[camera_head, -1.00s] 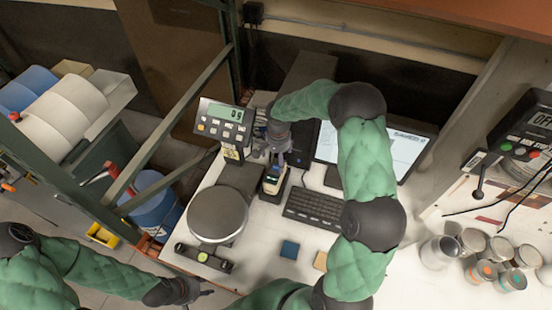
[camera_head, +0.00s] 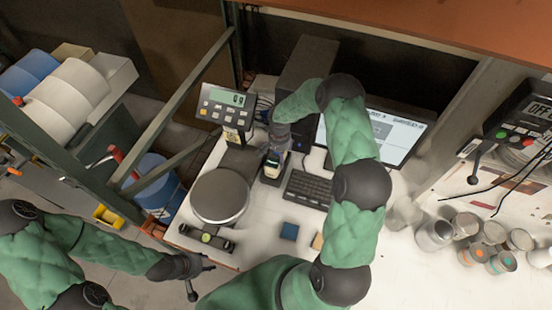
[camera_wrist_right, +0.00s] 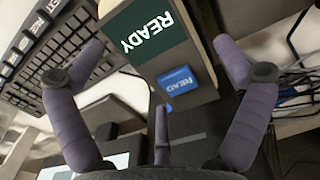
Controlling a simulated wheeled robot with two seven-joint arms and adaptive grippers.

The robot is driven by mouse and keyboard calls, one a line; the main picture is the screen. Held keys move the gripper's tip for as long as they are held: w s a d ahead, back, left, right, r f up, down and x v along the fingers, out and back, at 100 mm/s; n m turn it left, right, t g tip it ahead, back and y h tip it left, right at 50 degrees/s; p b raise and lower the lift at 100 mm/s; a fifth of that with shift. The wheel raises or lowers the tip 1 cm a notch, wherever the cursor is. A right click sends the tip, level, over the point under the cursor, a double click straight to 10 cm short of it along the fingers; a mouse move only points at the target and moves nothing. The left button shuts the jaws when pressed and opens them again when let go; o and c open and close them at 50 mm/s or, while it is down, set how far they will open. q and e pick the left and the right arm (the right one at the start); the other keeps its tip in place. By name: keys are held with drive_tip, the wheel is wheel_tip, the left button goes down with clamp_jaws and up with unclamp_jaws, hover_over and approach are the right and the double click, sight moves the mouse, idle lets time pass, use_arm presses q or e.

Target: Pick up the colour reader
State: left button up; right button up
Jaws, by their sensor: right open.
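The colour reader (camera_head: 272,167) stands on the white bench beside the round scale pan, small and dark with a lit screen. In the right wrist view the reader (camera_wrist_right: 155,42) shows a dark green "READY" screen and a blue "READ" button. My right gripper (camera_head: 281,143) is at the reader's far end in the head view. In the wrist view its open fingers (camera_wrist_right: 162,95) are spread on either side of the reader, with gaps; no grip shows. My left gripper (camera_head: 200,276) is off the bench's front left edge, fingers apart and empty.
The scale pan (camera_head: 219,197) and its display (camera_head: 226,107) are left of the reader. The keyboard (camera_head: 308,188) and monitor (camera_head: 375,138) are to the right. A blue block (camera_head: 289,231) lies in front. Several cans (camera_head: 434,235) stand at the right.

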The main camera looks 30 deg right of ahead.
drive_tip(key=shift+f, duration=0.55)
drive_tip(key=c, duration=1.3)
drive_tip(key=shift+r, duration=0.1)
drive_tip(key=shift+c, duration=1)
